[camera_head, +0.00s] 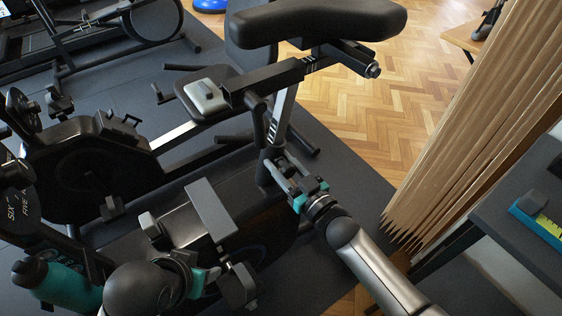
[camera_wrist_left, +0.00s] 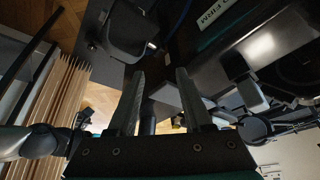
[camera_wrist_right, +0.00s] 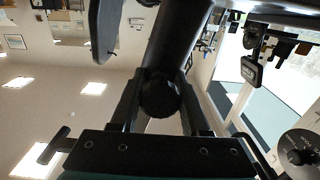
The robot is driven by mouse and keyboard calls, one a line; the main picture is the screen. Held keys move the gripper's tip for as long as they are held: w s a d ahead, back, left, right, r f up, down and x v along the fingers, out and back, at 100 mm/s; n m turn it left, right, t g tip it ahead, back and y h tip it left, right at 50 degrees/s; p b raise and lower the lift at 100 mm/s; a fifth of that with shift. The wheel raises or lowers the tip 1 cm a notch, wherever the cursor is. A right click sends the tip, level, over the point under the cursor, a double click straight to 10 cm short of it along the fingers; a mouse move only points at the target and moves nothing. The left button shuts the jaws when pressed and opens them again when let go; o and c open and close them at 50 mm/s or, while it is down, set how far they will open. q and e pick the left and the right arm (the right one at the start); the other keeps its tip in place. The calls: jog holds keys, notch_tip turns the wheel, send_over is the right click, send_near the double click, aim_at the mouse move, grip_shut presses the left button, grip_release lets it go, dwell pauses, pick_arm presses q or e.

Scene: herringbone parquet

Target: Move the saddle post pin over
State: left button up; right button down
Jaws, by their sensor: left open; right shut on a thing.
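The black bike saddle (camera_head: 320,22) sits at the top of the head view on a black slider rail above a sloping post (camera_head: 283,108). My right gripper (camera_head: 278,172) reaches the lower end of the post from the lower right. In the right wrist view it is shut on a round black knob, the saddle post pin (camera_wrist_right: 160,95), with a thick black tube behind it. The pin is mostly hidden by the fingers in the head view. My left gripper (camera_head: 212,275) is low in the head view; in the left wrist view its two fingers (camera_wrist_left: 160,95) are apart with nothing gripped.
Several wooden slats (camera_head: 480,120) stand right of my right arm. A dark table (camera_head: 535,180) with a teal-and-yellow item (camera_head: 545,222) is at the right edge. A teal bottle (camera_head: 65,287) is at the lower left.

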jog(key=shift+s+d+p, duration=0.45)
jog(key=shift+s+p, duration=0.1)
jog(key=shift+s, duration=0.05)
pick_arm(q)
notch_tip(320, 180, down, 3)
jog(key=shift+w+f+g, duration=0.15)
jog(key=shift+f+g, duration=0.05)
jog(key=shift+g, duration=0.1)
pick_arm(e)
jog(key=shift+f, duration=0.1)
jog(key=shift+s, duration=0.1)
jog(key=shift+c, duration=1.8)
grip_release()
jog(key=shift+d, duration=0.1)
